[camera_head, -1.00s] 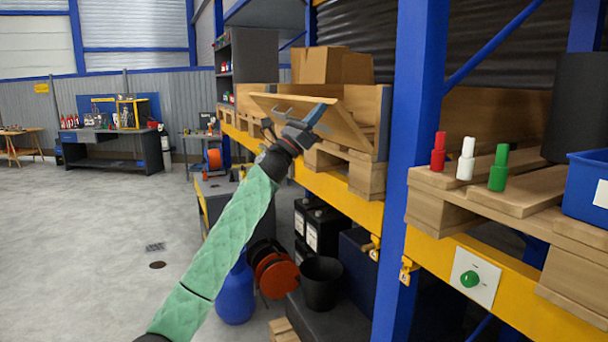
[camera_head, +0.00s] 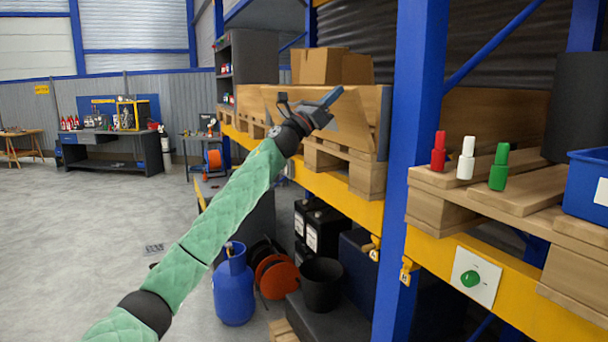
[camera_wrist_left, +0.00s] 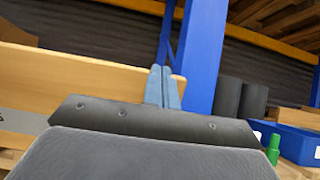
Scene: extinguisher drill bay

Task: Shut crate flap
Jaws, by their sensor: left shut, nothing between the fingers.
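The wooden crate (camera_head: 385,112) stands on a pallet on the yellow-beamed shelf. Its front flap (camera_head: 352,118) is a pale wooden panel, now close to upright but seemingly still leaning out a little at the top. My left gripper (camera_head: 328,98) is shut and empty, in front of the flap near its upper part. In the left wrist view the closed blue-grey fingers (camera_wrist_left: 162,88) overlap the flap's board (camera_wrist_left: 90,82); whether they touch it I cannot tell. The gripper and wrist hide part of the flap. My right gripper is not in view.
A blue rack upright (camera_head: 412,170) stands just right of the crate. Cardboard boxes (camera_head: 320,66) show above the crate. Red, white and green bottles and a blue bin (camera_head: 588,190) are on the right shelf. A blue gas cylinder (camera_head: 234,290) stands below. Open floor lies left.

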